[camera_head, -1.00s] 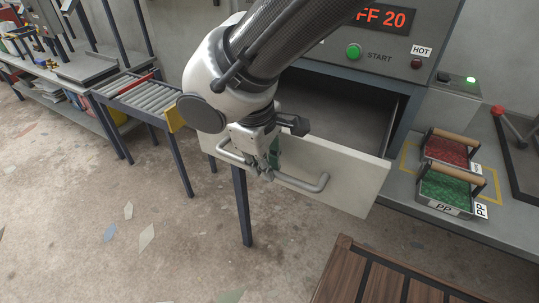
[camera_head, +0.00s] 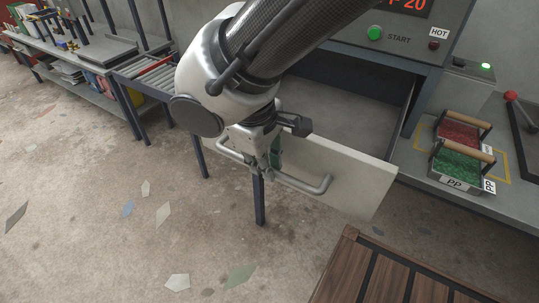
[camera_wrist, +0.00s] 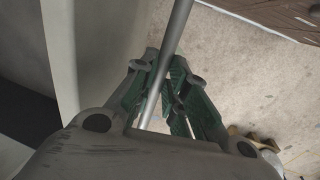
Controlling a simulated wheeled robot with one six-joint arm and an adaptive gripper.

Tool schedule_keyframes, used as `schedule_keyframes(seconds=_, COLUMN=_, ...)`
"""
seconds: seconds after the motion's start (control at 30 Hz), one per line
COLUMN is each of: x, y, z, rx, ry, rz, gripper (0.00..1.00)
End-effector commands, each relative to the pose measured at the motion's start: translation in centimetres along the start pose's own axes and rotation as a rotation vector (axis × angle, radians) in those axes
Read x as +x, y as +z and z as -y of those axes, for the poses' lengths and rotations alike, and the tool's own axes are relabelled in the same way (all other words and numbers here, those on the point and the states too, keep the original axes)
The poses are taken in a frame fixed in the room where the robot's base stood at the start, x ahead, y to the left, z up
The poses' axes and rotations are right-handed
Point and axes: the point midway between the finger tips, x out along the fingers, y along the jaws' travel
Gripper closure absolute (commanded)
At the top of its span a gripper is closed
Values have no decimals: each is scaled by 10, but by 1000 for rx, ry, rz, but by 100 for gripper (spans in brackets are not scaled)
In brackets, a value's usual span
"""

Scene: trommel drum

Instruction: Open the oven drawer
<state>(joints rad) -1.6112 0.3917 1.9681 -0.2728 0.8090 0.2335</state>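The oven drawer (camera_head: 345,176) has a pale front panel and stands pulled out from the oven, its dark interior (camera_head: 345,110) showing behind the panel. A grey bar handle (camera_head: 305,186) runs along the front. My gripper (camera_head: 268,172) is at the handle's middle, partly hidden by my wrist. In the wrist view, the handle bar (camera_wrist: 165,75) passes between the green-padded fingers of my gripper (camera_wrist: 165,90), which look closed around it. The drawer front (camera_wrist: 90,50) is at the left there.
The oven's control panel (camera_head: 400,32) is above the drawer. Trays of red granules (camera_head: 460,134) and green granules (camera_head: 457,163) sit on the bench at right. A slatted wooden surface (camera_head: 390,275) is at lower right. A roller conveyor (camera_head: 150,75) stands at left. The floor in front is open.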

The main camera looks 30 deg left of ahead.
Motion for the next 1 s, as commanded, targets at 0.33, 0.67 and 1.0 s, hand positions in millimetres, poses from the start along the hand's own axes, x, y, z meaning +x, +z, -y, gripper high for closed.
schedule_keyframes(seconds=0.33, x=0, y=0, z=0, rx=0, ry=0, rz=-1, gripper=65)
schedule_keyframes(seconds=0.67, x=-37, y=-1, z=0, rx=0, ry=0, rz=-5, gripper=65)
schedule_keyframes(seconds=1.0, x=-106, y=-1, z=0, rx=0, ry=0, rz=-4, gripper=65)
